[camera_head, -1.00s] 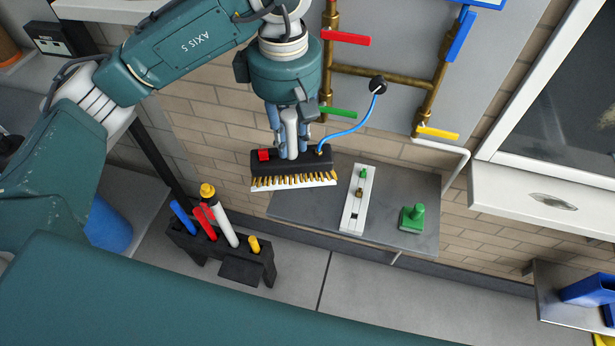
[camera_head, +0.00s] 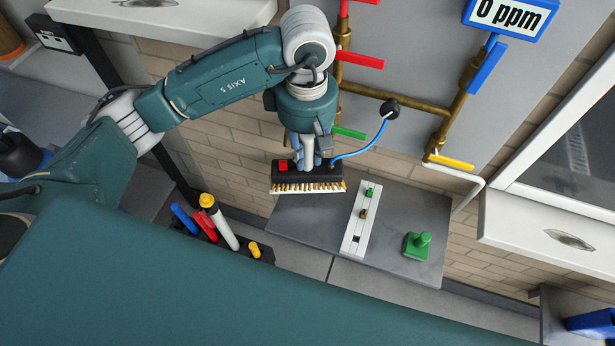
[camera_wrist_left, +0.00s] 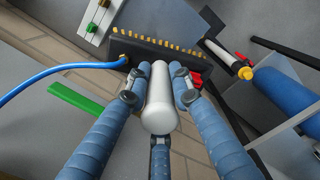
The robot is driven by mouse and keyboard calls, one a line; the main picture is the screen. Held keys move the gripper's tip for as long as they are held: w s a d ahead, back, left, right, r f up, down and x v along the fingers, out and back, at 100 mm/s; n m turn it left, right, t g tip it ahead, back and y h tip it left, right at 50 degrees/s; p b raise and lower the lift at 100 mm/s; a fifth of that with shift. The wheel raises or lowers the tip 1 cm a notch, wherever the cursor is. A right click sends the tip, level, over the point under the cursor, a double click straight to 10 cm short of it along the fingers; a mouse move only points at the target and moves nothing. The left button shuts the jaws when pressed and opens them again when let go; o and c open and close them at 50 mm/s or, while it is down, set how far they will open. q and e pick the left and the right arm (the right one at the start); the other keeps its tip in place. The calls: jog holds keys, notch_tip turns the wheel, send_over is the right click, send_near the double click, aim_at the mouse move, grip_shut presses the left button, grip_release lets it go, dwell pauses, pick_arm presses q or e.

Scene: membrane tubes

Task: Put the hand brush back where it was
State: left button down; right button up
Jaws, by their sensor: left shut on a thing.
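The hand brush has a black head (camera_head: 308,173) with brass-coloured bristles over a white strip, a red button, and a blue hose joined at its right end. My left gripper (camera_head: 308,150) is above it, shut on its upright white handle. In the left wrist view, the blue fingers (camera_wrist_left: 157,90) close around the white handle (camera_wrist_left: 158,105), with the black head (camera_wrist_left: 155,55) beyond. The brush hangs in front of the brick wall, beside the grey shelf's left back corner; whether it touches anything is unclear. My right gripper is not in view.
The grey shelf (camera_head: 400,215) carries a white strip (camera_head: 357,225) and a green knob-topped block (camera_head: 417,246). A dark rack (camera_head: 267,256) with several coloured tools stands below left. Brass pipes (camera_head: 410,103) with coloured levers are on the wall. The hose (camera_head: 362,150) runs to a round black fitting (camera_head: 390,107).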

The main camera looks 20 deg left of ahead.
aim_at(307, 170)
pick_arm(q)
notch_tip(307, 170, down, 4)
jog(key=shift+w+r+p, duration=0.1)
jog(key=shift+w+p, duration=0.05)
jog(key=shift+p, duration=0.35)
notch_tip(307, 170, down, 2)
jog(key=shift+f, duration=0.2)
jog(key=shift+f+p, duration=0.25)
jog(key=shift+p, duration=0.05)
notch_tip(307, 170, down, 4)
jog(key=shift+r+p, duration=0.1)
jog(key=shift+p, duration=0.5)
jog(key=shift+f, duration=0.35)
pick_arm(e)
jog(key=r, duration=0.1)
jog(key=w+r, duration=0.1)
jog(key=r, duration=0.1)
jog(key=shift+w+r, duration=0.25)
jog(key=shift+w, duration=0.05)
pick_arm(q)
jog(key=c, duration=1.5)
grip_release()
jog(key=shift+c, duration=0.2)
